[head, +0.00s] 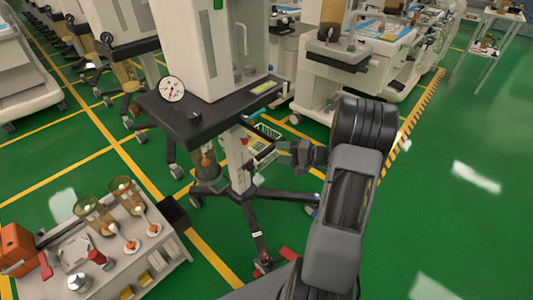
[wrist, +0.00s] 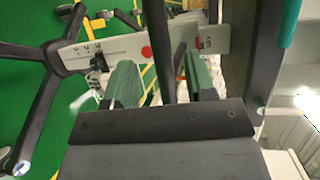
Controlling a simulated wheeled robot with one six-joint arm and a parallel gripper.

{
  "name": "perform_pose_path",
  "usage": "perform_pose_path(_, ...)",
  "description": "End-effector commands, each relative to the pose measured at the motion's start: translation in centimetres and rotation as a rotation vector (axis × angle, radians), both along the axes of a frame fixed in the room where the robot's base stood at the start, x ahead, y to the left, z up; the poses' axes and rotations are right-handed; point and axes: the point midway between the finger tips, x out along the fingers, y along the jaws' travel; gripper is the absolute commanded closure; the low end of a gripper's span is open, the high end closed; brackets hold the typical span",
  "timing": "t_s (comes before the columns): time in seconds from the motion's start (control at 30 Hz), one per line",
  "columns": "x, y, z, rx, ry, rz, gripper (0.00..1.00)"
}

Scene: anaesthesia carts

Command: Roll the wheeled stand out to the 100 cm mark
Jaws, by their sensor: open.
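The wheeled stand (head: 240,165) has a pale column, a dark tray with a round gauge (head: 172,89), and dark splayed legs on casters. It stands upright on the green floor. The column (wrist: 120,48) with a red knob lies beyond. No 100 cm mark is readable.
A low grey cart (head: 150,255) with amber cups and an orange box (head: 17,248) stands at lower left, close to the stand's legs. White machines (head: 350,55) line the back. Green floor (head: 450,220) is open on the right, past a striped yellow line.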

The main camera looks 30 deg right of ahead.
Motion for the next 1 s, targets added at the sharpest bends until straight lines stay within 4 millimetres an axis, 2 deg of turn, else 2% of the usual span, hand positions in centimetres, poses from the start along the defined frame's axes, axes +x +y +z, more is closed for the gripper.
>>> perform_pose_path(0.1, 1.5, 1.6, -0.5, 0.000, 0.001, 0.004, 0.49)
perform_pose_path(0.33, 3.5, 3.5, -1.0, 0.000, 0.001, 0.003, 0.49)
perform_pose_path(0.83, 4.3, 4.3, -1.1, 0.000, 0.001, 0.001, 0.49)
perform_pose_path(1.0, 4.3, 4.3, -1.1, 0.000, 0.001, 0.001, 0.64)
